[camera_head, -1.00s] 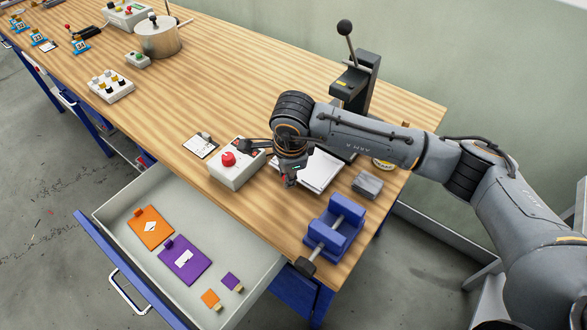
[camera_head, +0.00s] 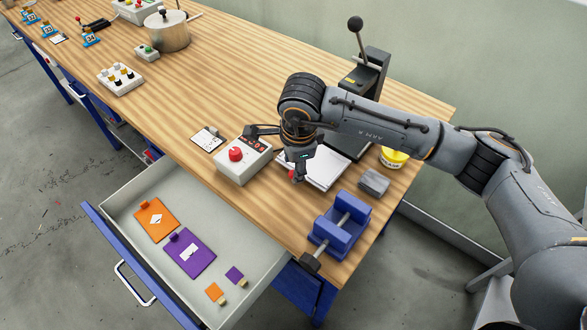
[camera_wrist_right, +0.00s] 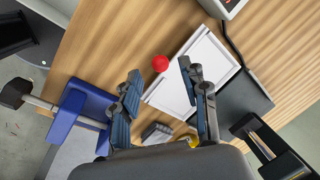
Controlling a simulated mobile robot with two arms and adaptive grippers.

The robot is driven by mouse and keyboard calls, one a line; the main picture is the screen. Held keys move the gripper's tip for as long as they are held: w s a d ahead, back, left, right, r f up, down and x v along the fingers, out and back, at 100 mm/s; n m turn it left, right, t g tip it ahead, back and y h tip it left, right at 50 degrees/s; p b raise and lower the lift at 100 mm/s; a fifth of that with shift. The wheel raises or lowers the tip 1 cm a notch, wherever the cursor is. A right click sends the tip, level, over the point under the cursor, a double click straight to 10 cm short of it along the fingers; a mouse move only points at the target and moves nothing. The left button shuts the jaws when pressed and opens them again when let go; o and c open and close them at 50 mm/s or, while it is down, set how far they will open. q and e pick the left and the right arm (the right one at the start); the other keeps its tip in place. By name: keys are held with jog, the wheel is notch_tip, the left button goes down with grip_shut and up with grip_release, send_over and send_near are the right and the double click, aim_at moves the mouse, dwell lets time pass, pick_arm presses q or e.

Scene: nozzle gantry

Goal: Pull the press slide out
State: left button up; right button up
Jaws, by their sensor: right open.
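The press (camera_head: 368,75) is a dark upright stand with a ball-topped lever (camera_head: 355,25) at the table's back right. Its white slide (camera_head: 328,168) lies flat at the front of the press, partly hidden by my right gripper (camera_head: 297,178). In the right wrist view the slide (camera_wrist_right: 195,70) is a pale rimmed plate beside the dark press base (camera_wrist_right: 244,96), with a red knob (camera_wrist_right: 160,63) at its front end. My right gripper (camera_wrist_right: 160,72) is open, and the knob shows between its fingertips. I cannot tell whether they touch it. My left gripper is out of view.
A control box with a red button (camera_head: 235,154) stands left of the gripper. A blue vise (camera_head: 342,222), a grey block (camera_head: 374,182) and a yellow pot (camera_head: 393,157) are to the right. An open drawer (camera_head: 125,205) juts out in front.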

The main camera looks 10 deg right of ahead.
notch_tip(320, 180, up, 9)
jog(key=s, duration=0.1)
jog(key=shift+s+d+f, duration=0.15)
jog(key=shift+s+f, duration=0.05)
jog(key=shift+s, duration=0.15)
